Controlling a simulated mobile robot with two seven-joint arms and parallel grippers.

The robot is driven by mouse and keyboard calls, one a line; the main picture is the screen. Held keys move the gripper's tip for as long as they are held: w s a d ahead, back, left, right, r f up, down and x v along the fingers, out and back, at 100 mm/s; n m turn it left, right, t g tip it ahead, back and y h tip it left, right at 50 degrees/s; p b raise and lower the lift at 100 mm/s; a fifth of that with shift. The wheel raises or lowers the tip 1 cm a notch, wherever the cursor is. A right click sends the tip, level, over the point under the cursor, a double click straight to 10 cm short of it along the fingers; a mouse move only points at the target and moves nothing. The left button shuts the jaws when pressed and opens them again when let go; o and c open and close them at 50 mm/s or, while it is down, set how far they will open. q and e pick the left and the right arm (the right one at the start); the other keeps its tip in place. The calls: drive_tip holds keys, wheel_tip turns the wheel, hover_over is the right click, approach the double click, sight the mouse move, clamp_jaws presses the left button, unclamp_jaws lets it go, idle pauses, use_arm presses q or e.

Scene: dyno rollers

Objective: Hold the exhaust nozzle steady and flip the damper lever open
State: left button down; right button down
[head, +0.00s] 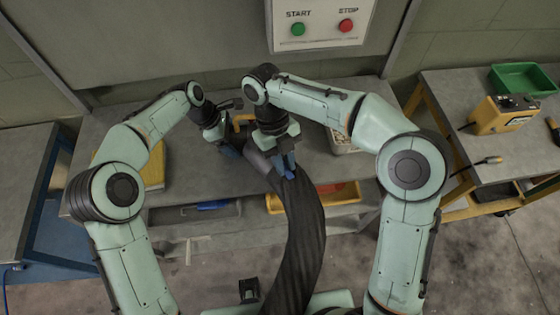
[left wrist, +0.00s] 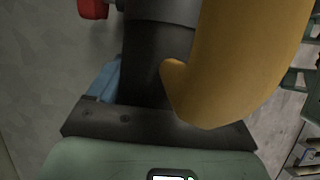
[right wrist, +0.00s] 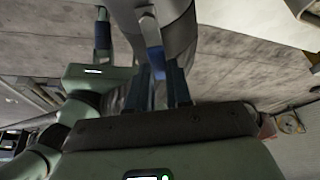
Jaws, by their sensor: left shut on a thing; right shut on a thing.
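The exhaust nozzle is a dark tube (left wrist: 160,32) with a thick yellow handle-like piece (left wrist: 235,60) beside it in the left wrist view. It joins a wide black hose (head: 303,225) in the head view. My left gripper (head: 229,150) is shut on the nozzle; the yellow piece hides one of its fingers. In the right wrist view the damper lever looks like a bright blue strip (right wrist: 154,58) below a metal fitting (right wrist: 148,20) on the grey nozzle body. My right gripper (right wrist: 168,88) is shut on this lever, its two blue fingers close together. The exact contact is partly hidden.
A panel with START and STOP buttons (head: 322,26) is on the wall above the workbench (head: 185,135). A yellow case (head: 152,172) lies at the bench's left. A right-hand table holds a yellow device (head: 503,115) and a green bin (head: 523,80). The hose runs down between my arms.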

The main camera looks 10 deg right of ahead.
use_arm(q)
drive_tip(key=shift+r, duration=0.1)
use_arm(e)
drive_tip(key=shift+w+d+n+h, duration=0.15)
drive_tip(key=shift+d+n+h, duration=0.25)
drive_tip(key=shift+n, duration=0.6)
drive_tip(key=c, duration=1)
unclamp_jaws()
drive_tip(key=shift+v, duration=3.8)
use_arm(q)
unclamp_jaws()
